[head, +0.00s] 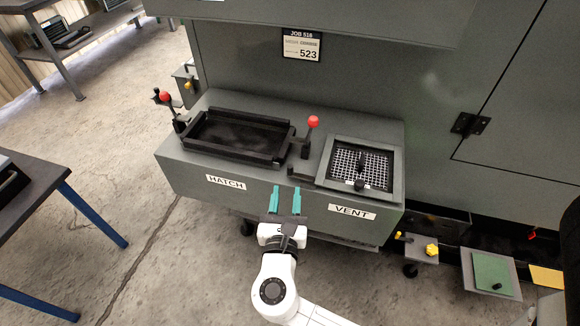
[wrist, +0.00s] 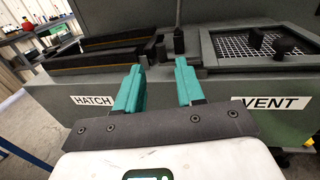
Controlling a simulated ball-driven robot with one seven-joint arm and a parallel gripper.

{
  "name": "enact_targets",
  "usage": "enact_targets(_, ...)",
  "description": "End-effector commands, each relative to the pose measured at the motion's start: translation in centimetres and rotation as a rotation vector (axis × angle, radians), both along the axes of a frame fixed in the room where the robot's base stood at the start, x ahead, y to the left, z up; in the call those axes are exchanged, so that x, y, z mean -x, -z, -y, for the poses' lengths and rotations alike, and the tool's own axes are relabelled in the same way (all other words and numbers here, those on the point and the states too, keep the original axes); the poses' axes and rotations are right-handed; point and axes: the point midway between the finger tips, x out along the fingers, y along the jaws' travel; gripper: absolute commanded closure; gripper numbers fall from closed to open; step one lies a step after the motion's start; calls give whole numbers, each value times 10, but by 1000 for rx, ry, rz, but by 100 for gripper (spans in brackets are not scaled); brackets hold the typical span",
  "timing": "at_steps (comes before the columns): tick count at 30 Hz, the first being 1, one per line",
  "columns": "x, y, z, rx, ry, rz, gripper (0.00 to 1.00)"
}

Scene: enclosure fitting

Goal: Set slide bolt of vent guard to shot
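The vent guard (head: 340,181) is a grey frame around a white mesh panel, on top of the grey cabinet above the VENT label (head: 352,211). A black knob (head: 361,160) stands on the mesh, and a small dark fitting (head: 359,185) sits at its front edge. A black bar (head: 300,177) lies left of the frame. I cannot tell for sure which part is the slide bolt or how it is set. The mesh (wrist: 240,46) shows at upper right in the wrist view. My gripper (head: 286,198) is open and empty, in front of the cabinet, left of the guard; its teal fingers (wrist: 160,88) are apart.
A black hatch frame (head: 238,138) lies left of the guard, with red-ball levers (head: 313,122) at its sides. The cabinet's overhang (head: 330,20) is above. A workbench (head: 30,195) stands at left. Small pedestals (head: 420,249) stand low at right.

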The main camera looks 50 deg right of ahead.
Motion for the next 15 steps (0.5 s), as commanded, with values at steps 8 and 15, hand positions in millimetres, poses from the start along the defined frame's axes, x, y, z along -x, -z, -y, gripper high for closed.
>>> enact_targets(8, -26, 0, 45, -2, 5, 2, 62)
enact_targets(15, -42, 0, 71, -4, 3, 2, 62)
